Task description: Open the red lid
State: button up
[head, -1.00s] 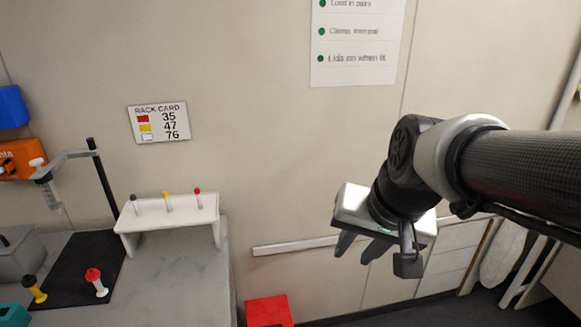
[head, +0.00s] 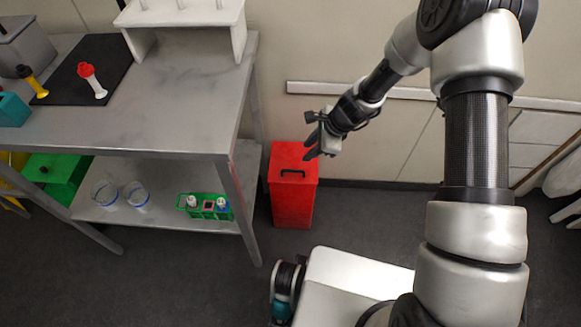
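A red bin (head: 292,205) stands on the floor to the right of the metal table. Its flat red lid (head: 290,160) is shut on top and has a black bar handle (head: 292,173) near its front edge. My gripper (head: 309,147) is over the lid's right rear part, behind and a little right of the handle. Its two dark fingers look spread apart, with nothing visible between them. The gripper appears apart from the handle; its exact height above the lid is hard to tell.
The metal table (head: 180,110) carries a white rack (head: 190,14) and vials, one with a red cap (head: 84,69). Its lower shelf holds a green tube rack (head: 206,208) and glass vessels. A wall rail (head: 350,91) runs behind the bin. Floor in front of the bin is partly free.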

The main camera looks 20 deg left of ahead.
aim_at(287, 170)
jog(key=b+x, duration=0.3)
jog(key=x, duration=1.3)
jog(key=shift+a+f+b, duration=0.2)
jog(key=shift+f+b, duration=0.05)
jog(key=shift+b, duration=0.15)
grip_shut()
dwell(0.5)
